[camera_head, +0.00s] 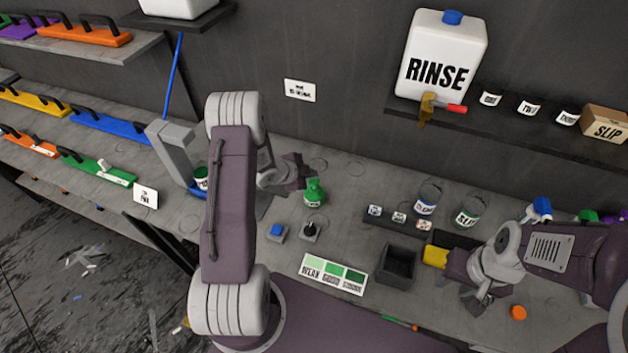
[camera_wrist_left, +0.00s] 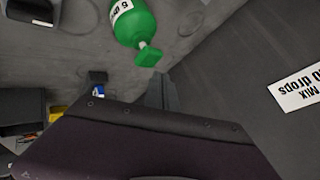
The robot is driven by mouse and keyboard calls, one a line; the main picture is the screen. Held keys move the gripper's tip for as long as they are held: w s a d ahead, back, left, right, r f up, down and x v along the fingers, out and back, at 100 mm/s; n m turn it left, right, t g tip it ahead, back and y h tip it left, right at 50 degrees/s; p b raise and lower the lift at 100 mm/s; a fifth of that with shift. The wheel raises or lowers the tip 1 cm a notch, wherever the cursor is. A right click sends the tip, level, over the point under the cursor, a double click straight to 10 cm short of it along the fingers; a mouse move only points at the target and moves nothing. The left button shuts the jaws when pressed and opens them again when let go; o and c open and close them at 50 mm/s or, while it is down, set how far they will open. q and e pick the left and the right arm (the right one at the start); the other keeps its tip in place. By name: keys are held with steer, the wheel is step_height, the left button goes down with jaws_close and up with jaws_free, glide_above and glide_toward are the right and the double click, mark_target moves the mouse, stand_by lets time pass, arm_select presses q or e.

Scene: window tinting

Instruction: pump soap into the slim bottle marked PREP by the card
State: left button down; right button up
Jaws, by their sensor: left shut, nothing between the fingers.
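A green bottle (camera_head: 314,192) with a pump-like top stands on the bench. It also shows in the left wrist view (camera_wrist_left: 133,22) with a white label only partly in sight. My left gripper (camera_head: 302,170) is shut and empty, just up and left of the bottle's top, apart from it as far as I can tell. A small labelled container (camera_head: 201,177) stands by the grey stand, partly hidden by my left arm. I cannot read PREP on any bottle. A white card (camera_head: 300,90) is on the back wall; the left wrist view shows a "MIX 10 drops" card (camera_wrist_left: 306,88). My right gripper (camera_head: 477,297) is low at right, empty.
A RINSE tank (camera_head: 441,60) with a tap sits on the right shelf. A blue button (camera_head: 277,233), a joystick-like knob (camera_head: 311,229), a green shade chart (camera_head: 334,273) and a dark open bin (camera_head: 397,264) lie in front. Two labelled jars (camera_head: 428,198) (camera_head: 467,212) stand at right.

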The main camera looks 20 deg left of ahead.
mark_target(312, 183)
arm_select(q)
steer(key=shift+r+p, duration=1.7)
steer(key=shift+r, duration=0.7)
steer(key=shift+f, duration=0.15)
steer(key=d+r+t+y+b, duration=0.15)
steer(key=d+r+b, duration=0.25)
steer(key=d+b, duration=0.75)
steer(key=s+a+f+n+g+b, duration=0.1)
steer(key=s+f+n+g, duration=0.2)
steer(key=s, duration=0.5)
steer(key=s+f+n+g+y+b, duration=0.1)
steer(key=s+f+n+g+b, duration=0.1)
steer(key=s+n, duration=0.4)
steer(key=s+a+f+n+g+b, duration=0.1)
steer(key=s+f+n+g, duration=0.2)
steer(key=s, duration=0.7)
steer(key=shift+s+a+f+n+g+b, duration=0.35)
steer(key=shift+f+n+g+b, duration=0.1)
steer(key=shift+n, duration=0.35)
